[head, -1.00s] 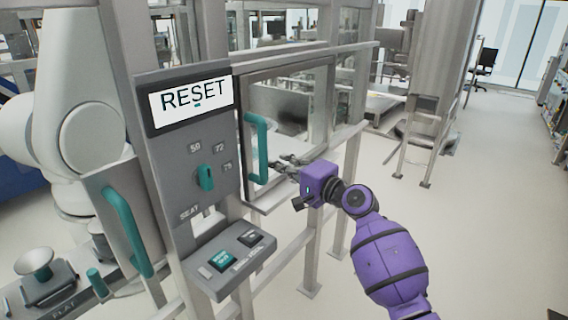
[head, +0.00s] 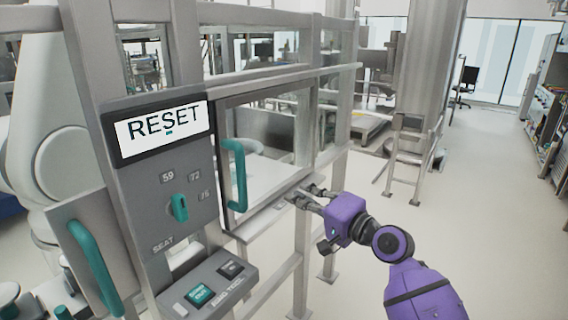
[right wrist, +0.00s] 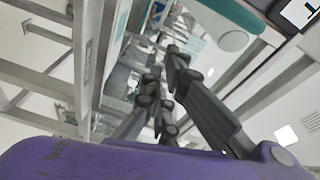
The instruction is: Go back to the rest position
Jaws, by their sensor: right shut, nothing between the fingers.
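My right gripper (head: 306,194) is just right of and below the teal door handle (head: 235,175), apart from it, near the lower right corner of the framed door (head: 268,128). Its fingers are shut with nothing between them. In the right wrist view the dark fingers (right wrist: 164,74) point up past metal frame bars, and a teal bar end (right wrist: 232,40) shows at the top right. My purple right arm comes in from the lower right. My left gripper is not in view.
A grey control panel with a RESET display (head: 162,131), a teal knob (head: 180,207) and a button box (head: 208,280) stands left of the door. A second teal handle (head: 95,268) is at the lower left. Open floor (head: 480,200) lies to the right.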

